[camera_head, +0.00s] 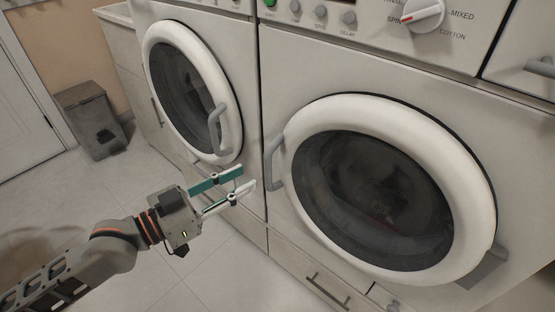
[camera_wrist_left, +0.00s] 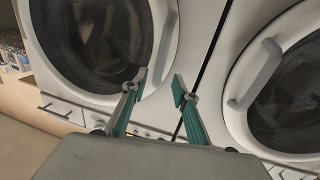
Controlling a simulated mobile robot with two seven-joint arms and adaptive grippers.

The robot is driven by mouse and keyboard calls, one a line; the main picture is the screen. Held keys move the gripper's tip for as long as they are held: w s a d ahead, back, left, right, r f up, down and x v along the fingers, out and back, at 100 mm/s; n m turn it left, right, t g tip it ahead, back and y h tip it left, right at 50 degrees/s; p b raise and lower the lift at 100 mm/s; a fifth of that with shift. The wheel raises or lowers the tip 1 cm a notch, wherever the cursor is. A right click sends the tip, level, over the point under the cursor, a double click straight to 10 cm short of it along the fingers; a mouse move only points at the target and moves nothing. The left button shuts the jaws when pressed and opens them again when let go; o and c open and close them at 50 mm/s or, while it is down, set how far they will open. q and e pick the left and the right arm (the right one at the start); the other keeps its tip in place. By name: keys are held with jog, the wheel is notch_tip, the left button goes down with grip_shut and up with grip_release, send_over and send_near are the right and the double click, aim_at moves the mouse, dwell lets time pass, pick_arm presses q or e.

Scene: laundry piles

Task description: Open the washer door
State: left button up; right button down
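The washer (camera_head: 380,75) with the dial marked COTTON and SPIN fills the right of the head view. Its round white-rimmed door (camera_head: 465,150) is shut, with a grey handle (camera_head: 272,160) on the left side of the rim. The handle also shows at the right in the left wrist view (camera_wrist_left: 257,76). My left gripper (camera_head: 246,179) is open and empty, in front of the gap between the two machines, left of and slightly below the washer handle. Its fingers (camera_wrist_left: 160,82) do not touch that handle. My right gripper is out of view.
A second front-loading machine (camera_head: 245,60) stands directly left, its door shut and its own handle (camera_head: 215,128) close to my left gripper. A drawer handle (camera_head: 328,291) sits below the washer. A grey bin (camera_head: 92,120) stands far left. The tiled floor (camera_head: 235,275) in front is clear.

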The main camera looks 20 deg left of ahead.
aim_at(268, 165)
pick_arm(q)
jog(key=shift+r+b+x, duration=0.2)
jog(key=shift+b+x, duration=0.3)
jog(key=shift+x, duration=3.4)
grip_shut()
